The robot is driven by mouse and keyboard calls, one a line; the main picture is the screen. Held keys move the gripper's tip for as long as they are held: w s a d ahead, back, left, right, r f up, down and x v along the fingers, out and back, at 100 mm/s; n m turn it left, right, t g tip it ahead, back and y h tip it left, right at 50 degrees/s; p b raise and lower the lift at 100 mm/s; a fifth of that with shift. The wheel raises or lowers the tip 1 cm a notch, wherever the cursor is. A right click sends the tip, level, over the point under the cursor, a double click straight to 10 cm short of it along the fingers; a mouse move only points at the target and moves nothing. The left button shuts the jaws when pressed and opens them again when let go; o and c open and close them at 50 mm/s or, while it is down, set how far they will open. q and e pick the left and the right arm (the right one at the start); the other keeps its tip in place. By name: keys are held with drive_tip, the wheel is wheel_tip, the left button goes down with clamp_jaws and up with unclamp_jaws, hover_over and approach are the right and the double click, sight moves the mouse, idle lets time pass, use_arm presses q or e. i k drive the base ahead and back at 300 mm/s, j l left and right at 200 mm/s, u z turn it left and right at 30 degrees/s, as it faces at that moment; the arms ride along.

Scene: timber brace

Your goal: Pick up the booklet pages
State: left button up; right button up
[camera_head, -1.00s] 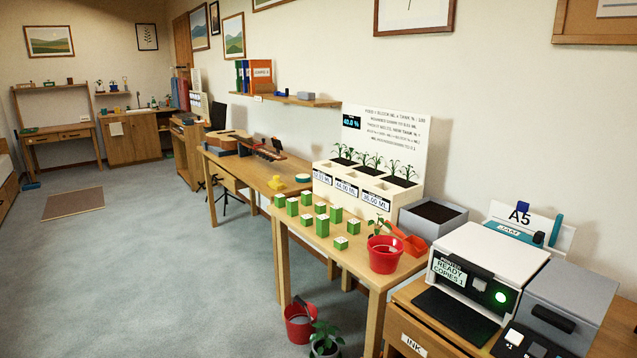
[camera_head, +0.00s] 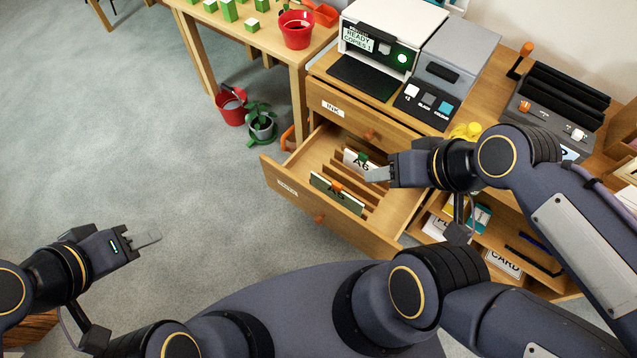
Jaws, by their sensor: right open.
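I cannot pick out any booklet pages for certain. An open wooden drawer (camera_head: 280,176) holds slatted dividers, with a card marked A6 (camera_head: 358,162) further back and one marked A5 (camera_head: 334,194) nearer the front. My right gripper (camera_head: 377,175) is open above the drawer's right side, close to the A6 card in the picture; no object shows in it. My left gripper (camera_head: 148,238) is over bare floor at the left, well away from the drawer. Its fingers overlap in this view, so its opening is unclear. The printer (camera_head: 395,30) reads READY, COPIES 1, and its black front tray (camera_head: 364,78) looks empty.
A button panel (camera_head: 427,105) sits before a grey box (camera_head: 455,60) beside the printer. A black-slotted machine (camera_head: 560,105) stands to the right. Below are shelves with a CARD label (camera_head: 502,262).

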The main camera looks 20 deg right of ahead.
sight(333, 190)
drive_tip(key=k+j+z, duration=0.15)
drive_tip(key=j+z, duration=0.3)
drive_tip(key=k+j+z, duration=0.2)
drive_tip(key=z, duration=0.2)
drive_tip(key=k+j+z, duration=0.25)
drive_tip(key=z, duration=0.2)
